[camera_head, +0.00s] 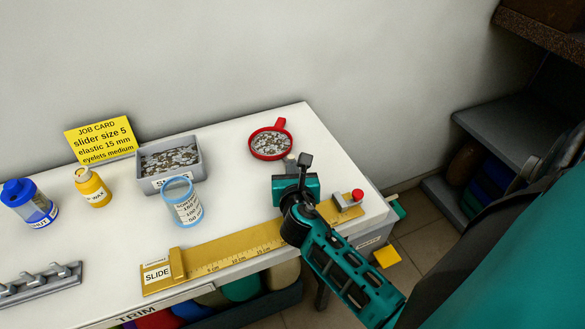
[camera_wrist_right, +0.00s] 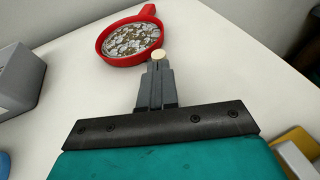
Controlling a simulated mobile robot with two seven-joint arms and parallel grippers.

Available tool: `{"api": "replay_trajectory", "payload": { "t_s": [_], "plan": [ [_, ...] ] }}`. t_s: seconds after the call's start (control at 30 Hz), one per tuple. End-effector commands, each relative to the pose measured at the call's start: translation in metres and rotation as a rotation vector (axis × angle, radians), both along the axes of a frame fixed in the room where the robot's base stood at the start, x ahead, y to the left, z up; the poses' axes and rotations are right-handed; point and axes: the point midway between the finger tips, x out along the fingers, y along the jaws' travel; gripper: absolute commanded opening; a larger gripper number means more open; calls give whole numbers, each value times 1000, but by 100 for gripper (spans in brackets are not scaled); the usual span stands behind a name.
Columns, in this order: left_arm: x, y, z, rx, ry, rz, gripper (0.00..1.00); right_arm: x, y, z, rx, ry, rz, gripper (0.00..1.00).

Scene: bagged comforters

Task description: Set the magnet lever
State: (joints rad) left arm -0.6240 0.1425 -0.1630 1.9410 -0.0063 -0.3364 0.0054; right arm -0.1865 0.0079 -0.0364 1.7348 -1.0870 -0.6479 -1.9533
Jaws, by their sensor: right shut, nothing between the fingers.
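I cannot tell for sure which part is the magnet lever. A red round dish (camera_head: 270,143) with a short handle holds small metal pieces; it also shows in the right wrist view (camera_wrist_right: 130,40). A red knob (camera_head: 357,195) sits on a small pale block at the right end of the gold ruler (camera_head: 225,250). My right gripper (camera_head: 290,161) is shut and empty over the table, just in front of the dish. In the right wrist view its fingertips (camera_wrist_right: 157,64) are together, with a small cream disc (camera_wrist_right: 158,56) just beyond them. Whether they touch it is unclear. My left gripper is out of view.
A grey bin (camera_head: 167,182) of metal pieces, a clear blue-rimmed cup (camera_head: 182,202), a yellow bottle (camera_head: 92,188) and a blue-lidded jar (camera_head: 29,203) stand to the left. A yellow job card (camera_head: 100,139) is behind them. The white tabletop (camera_head: 228,150) is clear between bin and dish.

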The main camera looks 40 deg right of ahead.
Motion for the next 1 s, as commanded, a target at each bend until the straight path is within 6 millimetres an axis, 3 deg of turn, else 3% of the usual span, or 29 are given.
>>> {"api": "replay_trajectory", "payload": {
  "t_s": [0.37,1.0],
  "plan": [
    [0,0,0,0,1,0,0,6,-20,0,1,2,-1,0],
    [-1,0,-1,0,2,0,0,8,-7,0,1,2,1,0]
  ]
}}
